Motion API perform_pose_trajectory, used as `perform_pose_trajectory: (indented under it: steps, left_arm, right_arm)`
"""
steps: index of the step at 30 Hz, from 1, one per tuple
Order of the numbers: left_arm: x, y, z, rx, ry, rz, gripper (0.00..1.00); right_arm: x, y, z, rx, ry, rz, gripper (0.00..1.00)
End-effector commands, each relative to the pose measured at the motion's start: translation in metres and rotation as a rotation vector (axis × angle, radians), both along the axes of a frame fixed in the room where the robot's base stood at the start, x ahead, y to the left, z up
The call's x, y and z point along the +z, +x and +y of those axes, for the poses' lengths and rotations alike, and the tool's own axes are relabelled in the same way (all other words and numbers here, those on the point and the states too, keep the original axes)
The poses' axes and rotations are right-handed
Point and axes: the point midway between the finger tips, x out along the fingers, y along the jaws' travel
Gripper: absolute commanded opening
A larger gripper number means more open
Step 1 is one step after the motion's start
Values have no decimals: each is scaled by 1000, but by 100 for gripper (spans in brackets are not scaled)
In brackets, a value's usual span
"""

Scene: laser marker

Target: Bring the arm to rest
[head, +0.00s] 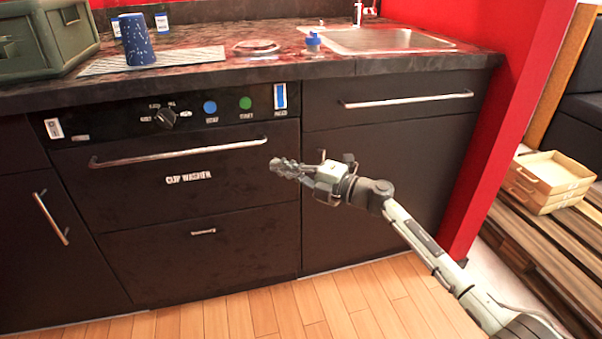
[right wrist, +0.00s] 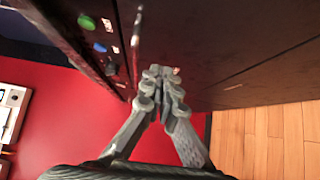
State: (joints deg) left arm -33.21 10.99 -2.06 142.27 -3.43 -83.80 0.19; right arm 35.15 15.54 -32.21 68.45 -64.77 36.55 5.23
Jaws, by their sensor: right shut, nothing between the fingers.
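My right arm (head: 425,240) reaches in from the lower right in the head view. Its right gripper (head: 275,165) points left, in front of the dark cabinet fronts, just below the right end of the cup washer's long handle (head: 180,152). In the right wrist view the fingers of the right gripper (right wrist: 163,72) are together and empty, with the dark front behind them. Whether the fingertips touch the front cannot be told. My left gripper is not in view.
The cup washer (head: 150,185) has a knob and buttons. The dark countertop (head: 270,70) holds a blue speckled cup (head: 137,40), a green crate (head: 45,38) and a sink (head: 375,40). Stacked trays (head: 550,180) stand at the right. The wooden floor (head: 330,305) looks clear.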

Motion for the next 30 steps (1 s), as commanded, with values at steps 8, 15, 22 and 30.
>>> perform_pose_trajectory:
  steps: [8, 15, 22, 30]
  left_arm:
    - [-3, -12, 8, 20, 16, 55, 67]
    - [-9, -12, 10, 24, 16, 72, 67]
    - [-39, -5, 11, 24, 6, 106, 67]
    - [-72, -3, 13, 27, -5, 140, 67]
  right_arm:
    - [-1, -25, -38, 2, 0, 2, 0]
    - [3, -28, -55, -115, 114, 48, 0]
    - [-43, -42, -160, -699, 506, 383, 0]
    - [-170, -162, -266, -1288, 673, 906, 0]
